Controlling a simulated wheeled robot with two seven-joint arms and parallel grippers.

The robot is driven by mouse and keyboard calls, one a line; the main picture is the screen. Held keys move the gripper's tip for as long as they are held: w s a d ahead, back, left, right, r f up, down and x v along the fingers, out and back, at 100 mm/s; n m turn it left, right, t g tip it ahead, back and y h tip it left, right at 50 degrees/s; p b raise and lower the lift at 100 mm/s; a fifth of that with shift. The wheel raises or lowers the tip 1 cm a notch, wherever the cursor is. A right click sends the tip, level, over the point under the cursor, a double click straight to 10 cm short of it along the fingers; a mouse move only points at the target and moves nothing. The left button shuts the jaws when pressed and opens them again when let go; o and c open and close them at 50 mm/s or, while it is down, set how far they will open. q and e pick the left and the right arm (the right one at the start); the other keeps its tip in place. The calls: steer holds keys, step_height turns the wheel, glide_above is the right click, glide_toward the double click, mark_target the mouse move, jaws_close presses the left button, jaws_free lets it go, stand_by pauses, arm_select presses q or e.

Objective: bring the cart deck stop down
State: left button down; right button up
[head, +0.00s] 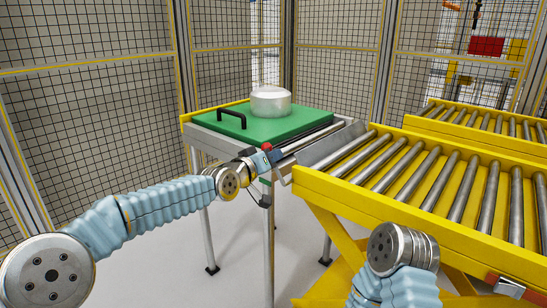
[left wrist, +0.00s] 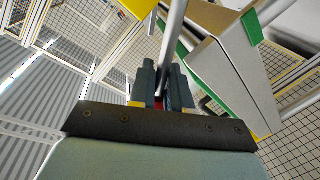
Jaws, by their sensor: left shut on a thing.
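The cart (head: 196,127) has a green deck with a black handle (head: 231,118) and a pale round housing (head: 270,101) on it. A grey metal bar (head: 312,138), which looks like the deck stop, runs along the deck's conveyor-side edge. My left gripper (head: 273,155) is at the near end of this bar, beside a small red part (head: 267,147). In the left wrist view, the dark fingers (left wrist: 163,72) are shut on a grey rod (left wrist: 171,40). Red shows between the finger bases. The fingers partly hide the held part. My right gripper is out of view.
A yellow roller conveyor (head: 420,205) stands right of the cart, with a sloping grey plate (head: 325,149) between them. A second roller conveyor (head: 480,118) lies behind it. Mesh fencing (head: 100,110) encloses the back and left. Floor left of the cart is clear.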

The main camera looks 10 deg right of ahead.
arm_select(q)
steer(key=shift+w+a+r, duration=0.1)
steer(key=shift+r, duration=0.2)
steer(key=c, duration=1.2)
jaws_free()
steer(key=shift+f, duration=0.15)
steer(key=shift+f, duration=0.1)
steer(key=shift+b+v, duration=1.85)
steer(key=shift+v, duration=5.1)
